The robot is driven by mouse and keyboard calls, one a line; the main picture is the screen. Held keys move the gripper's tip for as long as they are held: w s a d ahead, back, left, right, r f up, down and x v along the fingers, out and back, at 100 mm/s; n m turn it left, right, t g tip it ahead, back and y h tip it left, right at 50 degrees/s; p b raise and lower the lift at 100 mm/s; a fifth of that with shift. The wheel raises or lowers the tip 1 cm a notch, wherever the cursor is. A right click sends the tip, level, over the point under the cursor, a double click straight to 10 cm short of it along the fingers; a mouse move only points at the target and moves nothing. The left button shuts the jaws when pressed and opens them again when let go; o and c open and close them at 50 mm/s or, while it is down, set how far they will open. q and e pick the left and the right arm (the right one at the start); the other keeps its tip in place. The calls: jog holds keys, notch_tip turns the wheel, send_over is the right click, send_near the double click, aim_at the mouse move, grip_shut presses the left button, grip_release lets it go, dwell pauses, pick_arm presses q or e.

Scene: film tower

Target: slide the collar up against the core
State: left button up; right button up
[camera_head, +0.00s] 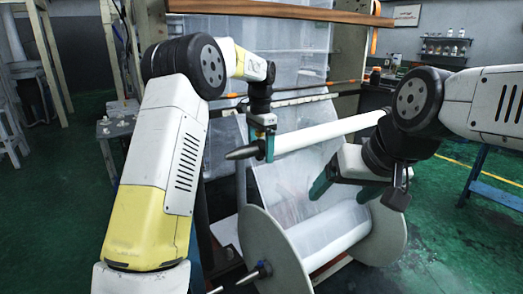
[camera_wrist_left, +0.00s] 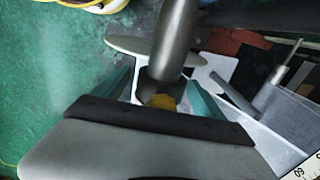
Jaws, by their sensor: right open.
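The core is a long white tube (camera_head: 335,131) held level across the film stand. A grey shaft with a tapered tip (camera_head: 243,152) sticks out of its left end; in the left wrist view the grey shaft (camera_wrist_left: 176,40) runs between my fingers. A dark collar (camera_wrist_left: 152,83) with a yellow knob (camera_wrist_left: 162,101) sits around the shaft. My left gripper (camera_head: 267,148) has its teal fingers against both sides of the collar. The gap between collar and core is hidden in the head view. My right gripper (camera_head: 340,192) is open and empty below the core.
A large film roll (camera_head: 330,235) with pale round flanges (camera_head: 270,250) lies below, and a clear film sheet (camera_head: 285,180) rises from it. A wooden bar (camera_head: 280,12) crosses above. A blue-legged table (camera_head: 475,180) stands at the right.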

pick_arm(q)
notch_tip(320, 180, up, 8)
jog(key=shift+f, duration=0.15)
jog(key=s+a+r+n+t+h, duration=0.1)
jog(key=s+a+r+n+t, duration=0.2)
jog(key=s, duration=0.5)
jog(key=s+a+r+n, duration=0.2)
jog(key=s+a+r, duration=0.2)
jog(key=s+a, duration=0.3)
jog(key=s+a+f+n+t, duration=0.1)
jog(key=s+f, duration=0.3)
jog(key=s, duration=0.5)
jog(key=s+a+f+n+t+h, duration=0.1)
jog(key=s+f+n, duration=0.3)
jog(key=s, duration=0.6)
jog(key=shift+n+t, duration=0.3)
jog(key=shift+t, duration=0.3)
pick_arm(e)
jog(key=shift+c, duration=0.2)
